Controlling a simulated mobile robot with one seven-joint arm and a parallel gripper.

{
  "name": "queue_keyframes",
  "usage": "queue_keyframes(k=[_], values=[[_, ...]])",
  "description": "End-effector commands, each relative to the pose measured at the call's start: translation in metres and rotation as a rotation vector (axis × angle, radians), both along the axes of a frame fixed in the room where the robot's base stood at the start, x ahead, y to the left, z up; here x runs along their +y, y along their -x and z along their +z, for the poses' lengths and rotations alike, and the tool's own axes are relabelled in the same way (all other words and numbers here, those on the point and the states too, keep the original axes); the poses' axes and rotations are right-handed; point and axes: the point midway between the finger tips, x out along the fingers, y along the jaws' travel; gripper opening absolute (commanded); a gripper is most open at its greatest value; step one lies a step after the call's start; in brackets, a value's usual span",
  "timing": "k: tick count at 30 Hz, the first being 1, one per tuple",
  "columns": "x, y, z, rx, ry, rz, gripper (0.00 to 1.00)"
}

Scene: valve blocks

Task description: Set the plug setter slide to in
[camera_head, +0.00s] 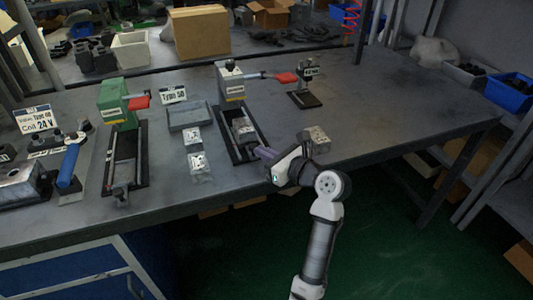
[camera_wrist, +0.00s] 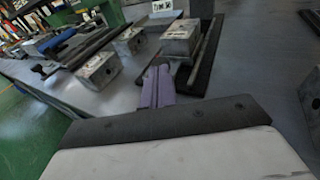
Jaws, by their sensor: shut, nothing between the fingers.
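A cream station with a red lever (camera_head: 232,84) stands mid-table in the head view. Its black base (camera_head: 222,137) runs toward the front edge and carries a grey metal block, likely the slide (camera_head: 243,131). No readable name confirms this as the plug setter. In the wrist view the block (camera_wrist: 180,38) sits on the black base (camera_wrist: 207,62). My gripper (camera_head: 259,151) is at the near end of this base, its purple fingers together and empty. In the wrist view the fingers (camera_wrist: 158,82) point at the block's near side; whether they touch it, I cannot tell.
A green station (camera_head: 117,100) with its own black base is to the left. Small metal blocks (camera_head: 197,162) lie between the two bases. Another metal block (camera_head: 316,138) sits right of my gripper. The table's right part is mostly clear.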

Motion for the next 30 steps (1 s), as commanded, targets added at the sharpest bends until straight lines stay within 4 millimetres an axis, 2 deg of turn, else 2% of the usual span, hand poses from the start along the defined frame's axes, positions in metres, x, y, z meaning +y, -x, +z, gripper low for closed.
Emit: queue_keyframes(k=[5,10,15,18,22,30], values=[[0.002,-0.008,0.004,0.001,-0.002,0.002,0.0],[0.014,-0.041,0.009,0.003,-0.003,0.004,0.0],[0.025,-0.076,0.005,0.001,-0.002,0.002,0.0],[0.028,-0.088,0.003,0.001,-0.001,0.001,0.0],[0.031,-0.095,0.001,0.001,-0.001,0.0,0.0],[0.033,-0.096,0.0,-0.002,0.0,0.002,0.0]])
